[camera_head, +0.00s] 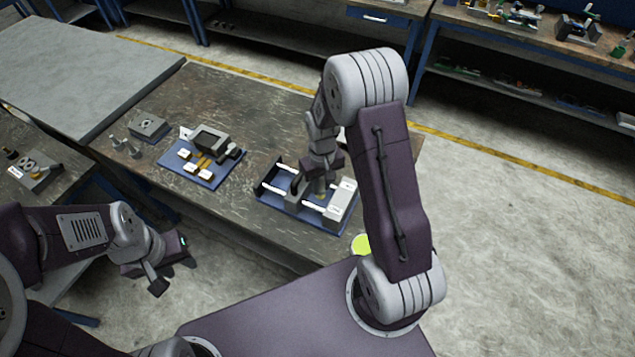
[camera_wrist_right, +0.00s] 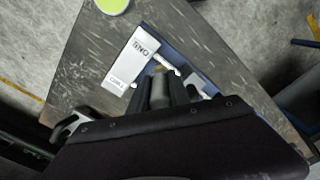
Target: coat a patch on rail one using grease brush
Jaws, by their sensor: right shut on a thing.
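My right gripper (camera_head: 317,183) is shut on the grease brush, low over the rail fixture. The fixture has a blue base (camera_head: 270,199), light rails and a white end block (camera_head: 341,200). In the right wrist view the white block (camera_wrist_right: 133,60) carries labels, one seeming to read "ONE". The gripper hides part of the rails; I cannot tell whether the brush touches one. My left gripper (camera_head: 172,274) is open and empty, off the bench's front edge.
A blue tray (camera_head: 178,170) with a dark device and small white and yellow parts lies left of the fixture. A grey block (camera_head: 149,128) and small metal pieces stand farther left. A yellow-green disc (camera_head: 361,244) lies near the bench's front edge, beside my right arm.

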